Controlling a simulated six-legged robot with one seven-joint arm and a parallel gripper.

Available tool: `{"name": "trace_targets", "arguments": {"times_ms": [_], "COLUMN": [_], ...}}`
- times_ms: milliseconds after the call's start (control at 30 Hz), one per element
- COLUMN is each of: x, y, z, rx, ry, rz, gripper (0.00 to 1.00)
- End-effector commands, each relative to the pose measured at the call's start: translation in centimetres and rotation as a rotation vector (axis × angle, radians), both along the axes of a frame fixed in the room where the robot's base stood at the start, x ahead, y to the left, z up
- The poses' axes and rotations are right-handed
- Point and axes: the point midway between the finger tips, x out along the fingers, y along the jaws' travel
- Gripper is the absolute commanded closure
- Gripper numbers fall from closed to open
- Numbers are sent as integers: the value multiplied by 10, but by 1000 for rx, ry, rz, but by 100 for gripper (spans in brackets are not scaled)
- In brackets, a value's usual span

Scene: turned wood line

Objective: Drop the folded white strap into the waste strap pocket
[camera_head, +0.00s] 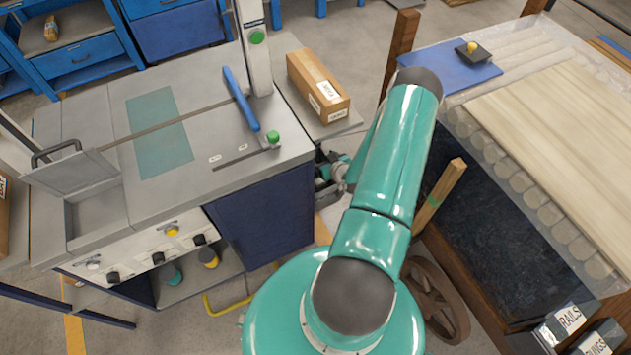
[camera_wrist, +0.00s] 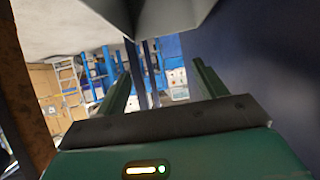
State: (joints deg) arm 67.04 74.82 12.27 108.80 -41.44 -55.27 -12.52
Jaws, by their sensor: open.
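My gripper (camera_wrist: 162,72) is open in the wrist view, its two green fingers apart with nothing between them. In the head view, part of my wrist and gripper shows low beside the right side of the blue-sided machine cabinet (camera_head: 265,215), mostly hidden by my arm. I cannot make out a folded white strap in either view. No pocket is clearly marked as the waste strap pocket. An open recess (camera_head: 97,212) with a raised handled lid (camera_head: 72,172) is at the left of the machine top, far from my gripper.
A cardboard box (camera_head: 317,84) sits on a grey shelf beyond the machine. At right, a wood-loaded bench (camera_head: 550,120) with a wooden post (camera_head: 440,190) borders the narrow gap. A dark blue wall (camera_wrist: 270,75) is close on the wrist view's right.

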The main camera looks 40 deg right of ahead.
Motion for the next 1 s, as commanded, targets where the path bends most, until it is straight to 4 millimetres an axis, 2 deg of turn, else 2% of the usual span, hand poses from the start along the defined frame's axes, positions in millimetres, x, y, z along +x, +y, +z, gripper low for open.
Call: {"name": "trace_targets", "arguments": {"times_ms": [167,267,733,1000], "x": [-7,-19,-101,-118], "y": [1,4,27,32], "z": [4,10,57,66], "rx": [0,0,0,0], "ry": [0,2,1,0], "rz": [-1,-1,-1,0], "gripper": [30,30,30,30]}}
